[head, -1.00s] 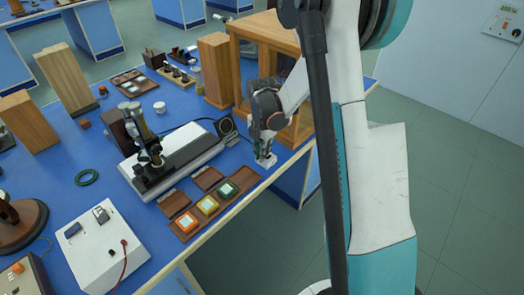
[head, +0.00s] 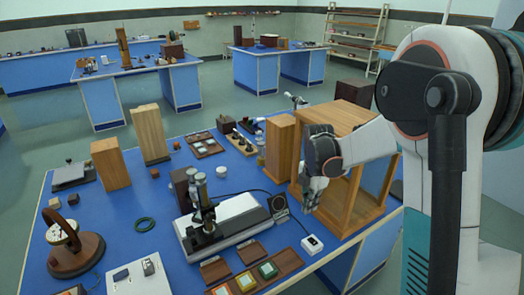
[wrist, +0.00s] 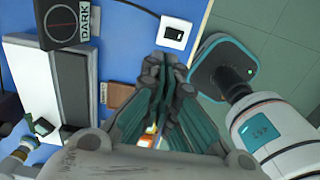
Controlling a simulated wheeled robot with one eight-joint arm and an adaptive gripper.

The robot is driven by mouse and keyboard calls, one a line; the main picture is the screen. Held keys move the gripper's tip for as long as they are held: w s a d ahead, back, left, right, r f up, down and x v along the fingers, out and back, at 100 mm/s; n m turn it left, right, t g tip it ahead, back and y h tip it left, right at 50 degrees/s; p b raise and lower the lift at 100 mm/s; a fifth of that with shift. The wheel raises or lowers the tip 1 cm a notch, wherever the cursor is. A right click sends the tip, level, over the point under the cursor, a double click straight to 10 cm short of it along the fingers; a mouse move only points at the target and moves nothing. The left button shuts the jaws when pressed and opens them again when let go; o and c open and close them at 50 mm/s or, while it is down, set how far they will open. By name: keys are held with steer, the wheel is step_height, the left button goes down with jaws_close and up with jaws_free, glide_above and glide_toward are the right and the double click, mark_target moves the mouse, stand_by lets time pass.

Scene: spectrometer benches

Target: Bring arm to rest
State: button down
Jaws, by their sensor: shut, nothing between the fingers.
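My gripper (head: 311,196) is in the head view at the right part of the near blue bench, in front of the wooden frame cabinet. It points down with its fingers together and holds nothing. In the wrist view my gripper (wrist: 168,66) shows its fingers closed side by side. A small white switch box (head: 312,243) with a dark rocker lies on the bench near the edge, below and apart from the fingertips. It also shows in the wrist view (wrist: 174,31), just beyond the fingertips. My arm is bent, reaching in from the right.
The wooden cabinet (head: 352,118) stands close beside my gripper. A spectrometer (head: 205,215) on a white and dark base and a black disc-faced block (head: 279,204) are to the left. Colored filters in a brown tray (head: 270,272) lie at the front. Open floor lies right of the bench.

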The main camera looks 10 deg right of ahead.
steer(key=s+a+r+m+t, duration=0.3)
steer(key=s+a+r+m, duration=0.2)
steer(key=s+r+m, duration=0.7)
steer(key=s+a+r+m+t, duration=0.1)
steer(key=s+a+m+t, duration=0.3)
steer(key=s+m, duration=0.6)
steer(key=shift+s+r, duration=0.2)
steer(key=shift+s, duration=1.15)
